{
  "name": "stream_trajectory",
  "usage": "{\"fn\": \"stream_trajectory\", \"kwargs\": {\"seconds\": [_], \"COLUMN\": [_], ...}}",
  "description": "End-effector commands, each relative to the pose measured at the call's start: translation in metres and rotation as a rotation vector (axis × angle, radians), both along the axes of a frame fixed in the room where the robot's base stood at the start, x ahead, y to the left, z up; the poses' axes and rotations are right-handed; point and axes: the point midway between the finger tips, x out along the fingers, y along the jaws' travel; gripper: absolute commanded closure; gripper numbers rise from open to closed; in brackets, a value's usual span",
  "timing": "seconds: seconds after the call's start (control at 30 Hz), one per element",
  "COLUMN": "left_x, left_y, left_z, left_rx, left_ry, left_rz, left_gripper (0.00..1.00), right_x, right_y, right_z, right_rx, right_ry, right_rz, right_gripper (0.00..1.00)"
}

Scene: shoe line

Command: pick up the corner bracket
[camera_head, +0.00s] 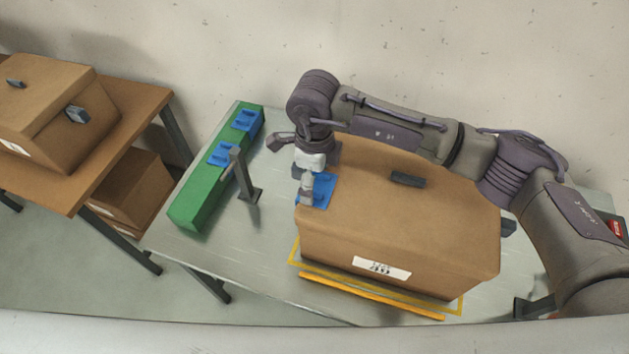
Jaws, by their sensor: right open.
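Several blue corner brackets are in view. Two sit on the green rack, one near its far end (246,121) and one nearer its middle (222,154). Another blue corner bracket (322,188) is at the near-left top corner of the large cardboard box (400,222). My right gripper (307,180) is open and points down right at this bracket, covering part of it. I cannot tell whether the fingers touch it. My left gripper is not in view.
The green rack (190,208) lies along the table's left side. A dark upright post (241,175) stands between rack and box. A yellow outline (295,252) and orange strip (370,297) edge the box. More boxes (60,110) are on a wooden table at left.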

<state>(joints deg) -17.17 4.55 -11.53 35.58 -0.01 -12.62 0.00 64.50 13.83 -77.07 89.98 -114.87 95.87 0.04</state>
Motion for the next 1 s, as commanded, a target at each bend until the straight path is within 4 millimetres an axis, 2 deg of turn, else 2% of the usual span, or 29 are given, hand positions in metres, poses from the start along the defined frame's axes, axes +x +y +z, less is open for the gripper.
{"fn": "stream_trajectory", "kwargs": {"seconds": [0.17,0.53,0.83,1.0], "left_x": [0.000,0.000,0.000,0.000], "left_y": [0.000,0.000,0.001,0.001], "left_z": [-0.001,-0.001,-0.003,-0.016], "left_rx": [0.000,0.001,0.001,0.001], "left_ry": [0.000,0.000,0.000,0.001], "left_rz": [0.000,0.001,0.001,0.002], "left_gripper": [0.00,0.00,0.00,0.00], "right_x": [0.000,0.000,0.001,0.002], "right_y": [0.000,0.000,0.000,0.001], "right_z": [0.000,0.000,0.004,0.028], "right_rx": [0.001,0.001,0.002,0.003], "right_ry": [0.000,0.000,-0.002,-0.006], "right_rz": [0.000,0.000,0.000,0.002], "right_gripper": [0.14,0.76,0.78,0.78]}}
